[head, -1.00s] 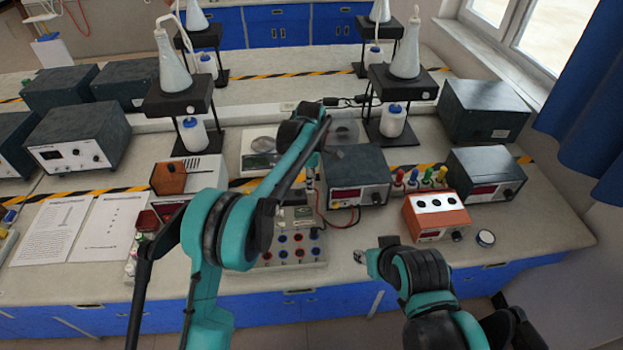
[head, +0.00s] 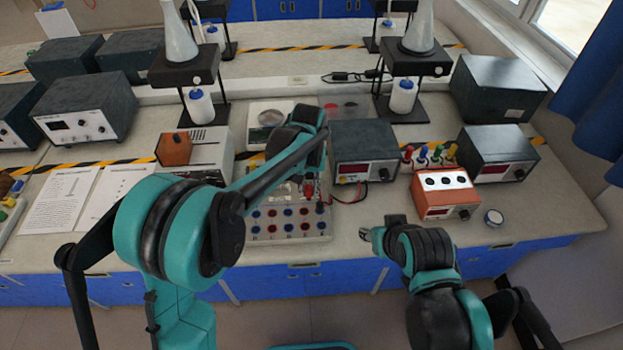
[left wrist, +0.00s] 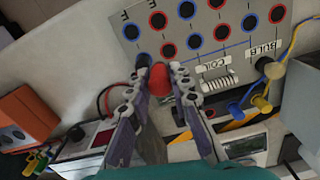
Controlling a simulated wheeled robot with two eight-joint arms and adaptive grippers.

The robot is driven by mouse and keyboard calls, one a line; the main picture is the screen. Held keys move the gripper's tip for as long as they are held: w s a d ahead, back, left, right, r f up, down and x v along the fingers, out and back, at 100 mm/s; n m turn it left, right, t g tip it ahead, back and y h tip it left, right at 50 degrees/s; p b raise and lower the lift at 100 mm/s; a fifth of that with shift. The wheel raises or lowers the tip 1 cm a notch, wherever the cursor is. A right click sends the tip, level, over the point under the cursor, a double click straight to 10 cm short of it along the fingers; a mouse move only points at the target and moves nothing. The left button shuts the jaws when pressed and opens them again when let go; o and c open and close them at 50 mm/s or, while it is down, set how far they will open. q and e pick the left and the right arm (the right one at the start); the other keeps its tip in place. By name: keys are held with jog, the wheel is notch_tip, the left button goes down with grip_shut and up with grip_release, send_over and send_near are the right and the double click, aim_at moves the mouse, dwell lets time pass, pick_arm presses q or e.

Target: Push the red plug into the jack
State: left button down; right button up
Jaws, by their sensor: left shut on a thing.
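My left gripper (left wrist: 160,74) is shut on the red plug (left wrist: 159,85), which sits between its two fingertips in the left wrist view. The pale jack board (left wrist: 216,48) lies just beyond the fingertips, with rows of red and blue jacks. In the head view my left gripper (head: 311,178) is over the back part of the board (head: 262,239), partly hidden by my arm. My right gripper (head: 367,236) is over the front of the bench, away from the board; its opening is unclear.
A dark meter box (head: 365,150) stands behind the board, with red and black leads beside it. Paper sheets (head: 62,201) lie at the left. Bench around my right gripper is clear.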

pick_arm(q)
jog(key=s+f+m+b, duration=0.1)
jog(key=f+m, duration=0.1)
jog(key=s+a+f+m+b, duration=0.1)
jog(key=s+f+m+b, duration=0.1)
jog(key=m, duration=0.1)
jog(key=s+f+m+b, duration=0.1)
jog(key=f+m, duration=0.1)
jog(key=shift+s+a+f+b, duration=0.2)
jog(key=shift+s+a+b, duration=0.05)
jog(key=shift+s+b, duration=0.1)
jog(key=shift+s+f, duration=0.1)
jog(key=shift+f, duration=0.2)
jog(key=shift+f+b, duration=0.95)
jog(key=shift+f, duration=0.2)
dwell(1.6)
jog(key=c, duration=0.9)
grip_release()
